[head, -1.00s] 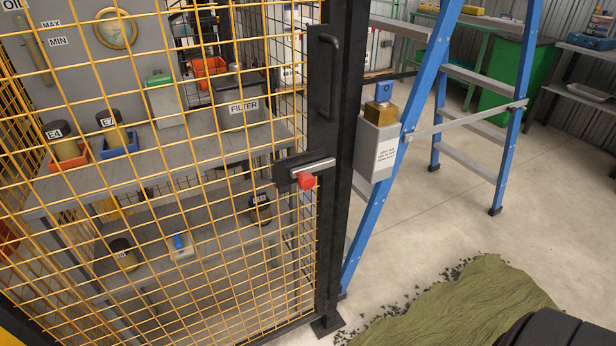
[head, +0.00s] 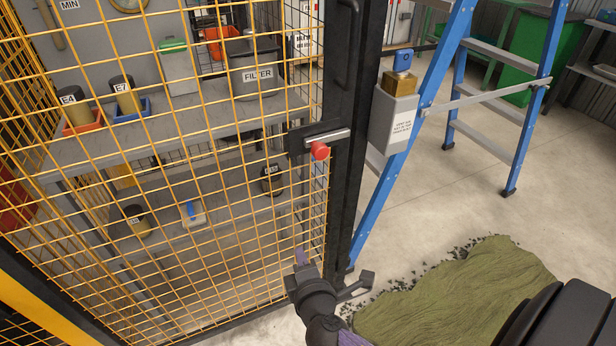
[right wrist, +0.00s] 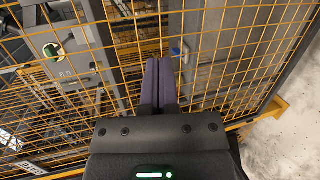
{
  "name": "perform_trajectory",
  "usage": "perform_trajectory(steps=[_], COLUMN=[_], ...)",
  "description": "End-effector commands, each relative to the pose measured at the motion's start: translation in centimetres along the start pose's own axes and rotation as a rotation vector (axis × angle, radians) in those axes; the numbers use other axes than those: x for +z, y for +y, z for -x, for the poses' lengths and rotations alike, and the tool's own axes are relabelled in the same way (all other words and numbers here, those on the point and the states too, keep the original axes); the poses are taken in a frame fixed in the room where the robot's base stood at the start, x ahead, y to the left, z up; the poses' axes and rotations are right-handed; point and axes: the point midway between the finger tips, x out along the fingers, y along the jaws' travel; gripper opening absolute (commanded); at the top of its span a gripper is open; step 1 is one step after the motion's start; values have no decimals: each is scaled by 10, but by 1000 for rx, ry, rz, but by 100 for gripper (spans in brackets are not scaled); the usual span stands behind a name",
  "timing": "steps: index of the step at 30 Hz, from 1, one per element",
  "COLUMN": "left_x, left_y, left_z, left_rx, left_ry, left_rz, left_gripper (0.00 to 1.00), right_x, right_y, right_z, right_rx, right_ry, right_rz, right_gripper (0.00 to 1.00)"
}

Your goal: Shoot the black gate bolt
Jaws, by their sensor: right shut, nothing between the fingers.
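The gate bolt (head: 330,137) is a silver bar on a black plate, with a red knob (head: 320,151) below the bar. It sits at the right edge of the gate (head: 180,190), a yellow wire mesh, beside a black post (head: 350,190). I cannot tell whether the bar enters the post. My right gripper (head: 302,256) is below the knob and apart from it, in front of the lower mesh. Its purple fingers are shut and empty, pointing at the mesh in the right wrist view (right wrist: 160,75). The bolt is not clearly seen there. My left gripper is out of view.
A black pull handle (head: 347,50) is on the gate edge above the bolt. Unrolled green turf (head: 450,295) lies on the floor. Shelves with canisters are behind the mesh.

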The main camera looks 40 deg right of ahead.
Motion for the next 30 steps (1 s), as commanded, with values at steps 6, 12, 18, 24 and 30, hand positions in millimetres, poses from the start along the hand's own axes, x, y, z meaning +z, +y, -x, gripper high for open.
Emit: perform_trajectory(steps=[6, 12, 18, 24, 30], left_x=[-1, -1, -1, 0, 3], left_y=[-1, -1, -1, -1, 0], left_z=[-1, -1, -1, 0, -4], left_rx=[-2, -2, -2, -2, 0], left_ry=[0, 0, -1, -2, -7], left_rz=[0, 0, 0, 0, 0], left_gripper=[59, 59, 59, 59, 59], right_x=[12, 14, 14, 16, 21], right_y=[95, 108, 108, 117, 129], right_z=[11, 15, 14, -11, -54], right_rx=[280, 319, 317, 319, 318], right_ry=[-98, -118, -116, -117, -116], right_rz=[108, 125, 123, 122, 124], right_gripper=[0, 0, 0, 0, 0])
